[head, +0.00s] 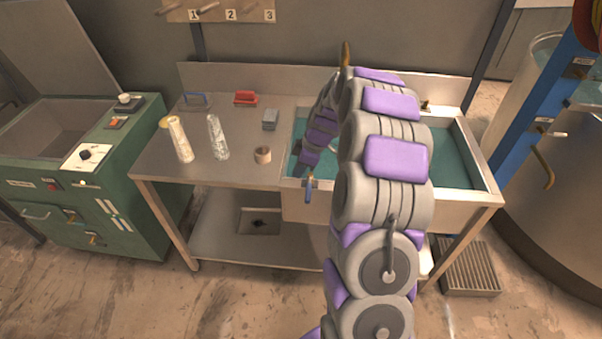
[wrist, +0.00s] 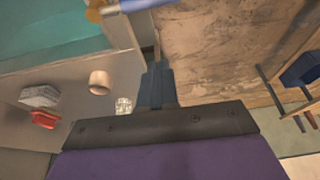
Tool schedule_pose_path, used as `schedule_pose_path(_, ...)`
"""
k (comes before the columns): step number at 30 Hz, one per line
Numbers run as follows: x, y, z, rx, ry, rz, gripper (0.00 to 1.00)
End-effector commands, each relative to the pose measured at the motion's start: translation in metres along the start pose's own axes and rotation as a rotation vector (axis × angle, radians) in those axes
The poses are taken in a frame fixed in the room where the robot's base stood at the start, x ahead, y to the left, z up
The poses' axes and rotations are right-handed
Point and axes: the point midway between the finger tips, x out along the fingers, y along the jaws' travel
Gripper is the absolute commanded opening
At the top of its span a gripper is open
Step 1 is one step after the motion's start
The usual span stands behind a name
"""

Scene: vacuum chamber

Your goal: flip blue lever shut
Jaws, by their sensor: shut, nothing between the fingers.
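The blue lever (head: 309,190) is on a brass fitting at the front wall of the sink, hanging down in the head view. In the wrist view the blue lever (wrist: 138,4) shows at the top edge beside its brass fitting (wrist: 95,12), partly cut off. My gripper (wrist: 157,68) is shut and empty, its fingers together and pointing towards the lever. The fingertips appear apart from the lever, a little short of it. In the head view my forearm reaches over the sink and the fingers are too small to make out clearly.
The sink (head: 465,150) holds teal water. On the steel counter (head: 240,185) stand a small cup (head: 262,155), a grey block (head: 270,119), a red item (head: 246,98) and two cylinders. A green cabinet (head: 110,190) stands left, a floor grate (head: 468,267) right.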

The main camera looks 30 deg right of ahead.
Motion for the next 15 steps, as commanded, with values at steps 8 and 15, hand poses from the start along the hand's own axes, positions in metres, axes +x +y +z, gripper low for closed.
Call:
schedule_pose_path(8,0.058,-0.001,0.001,0.0,-0.002,-0.005,0.0)
schedule_pose_path(15,0.077,0.001,0.018,0.002,-0.001,0.006,0.0)
